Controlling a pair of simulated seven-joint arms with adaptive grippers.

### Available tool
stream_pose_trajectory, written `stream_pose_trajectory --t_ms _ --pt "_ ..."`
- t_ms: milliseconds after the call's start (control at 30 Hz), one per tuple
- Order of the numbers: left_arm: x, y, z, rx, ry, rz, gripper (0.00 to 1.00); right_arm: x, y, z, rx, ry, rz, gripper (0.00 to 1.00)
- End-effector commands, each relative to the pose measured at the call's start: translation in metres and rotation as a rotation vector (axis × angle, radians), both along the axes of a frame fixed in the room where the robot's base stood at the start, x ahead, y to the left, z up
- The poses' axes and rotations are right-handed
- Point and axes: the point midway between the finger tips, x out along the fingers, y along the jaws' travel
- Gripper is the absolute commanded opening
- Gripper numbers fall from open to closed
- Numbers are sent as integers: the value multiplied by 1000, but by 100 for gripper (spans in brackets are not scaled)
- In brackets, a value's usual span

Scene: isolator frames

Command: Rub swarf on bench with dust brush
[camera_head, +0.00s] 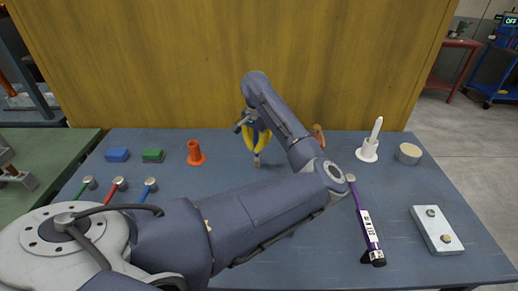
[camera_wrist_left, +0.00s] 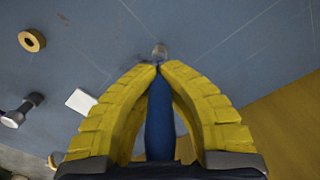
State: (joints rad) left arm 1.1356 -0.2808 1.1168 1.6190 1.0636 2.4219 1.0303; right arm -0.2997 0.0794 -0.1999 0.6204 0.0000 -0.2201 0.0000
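My left gripper (camera_head: 257,148), with yellow fingers, points down over the blue bench (camera_head: 330,262) near its back middle. It is shut on a blue-handled tool, which looks like the dust brush (camera_wrist_left: 159,125). The handle runs between the fingers in the left wrist view. A short pale tip (camera_head: 257,162) shows below the fingers, at or close to the bench top; contact cannot be told. A faint dark smudge beside the tip in the left wrist view may be swarf, too small to be sure. My right gripper is not in view.
Blue (camera_head: 117,155) and green (camera_head: 153,155) blocks and an orange spool-like piece (camera_head: 195,154) stand back left. At right are a white holder (camera_head: 367,152), a round tin (camera_head: 408,154), a purple tool (camera_head: 368,228) and a pale block (camera_head: 437,232). A yellow wall (camera_head: 180,65) stands behind.

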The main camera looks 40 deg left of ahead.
Motion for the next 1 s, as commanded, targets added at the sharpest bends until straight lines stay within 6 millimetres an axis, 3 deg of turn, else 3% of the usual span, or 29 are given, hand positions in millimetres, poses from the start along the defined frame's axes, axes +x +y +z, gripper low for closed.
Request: stream_pose_trajectory --t_ms 33,600,1000 --pt "3 -2 13 0 -9 0 0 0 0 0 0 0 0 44" --pt "8 -9 61 1 -7 -13 0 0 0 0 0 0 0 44" --pt "8 -10 70 1 -5 -14 0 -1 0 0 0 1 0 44"
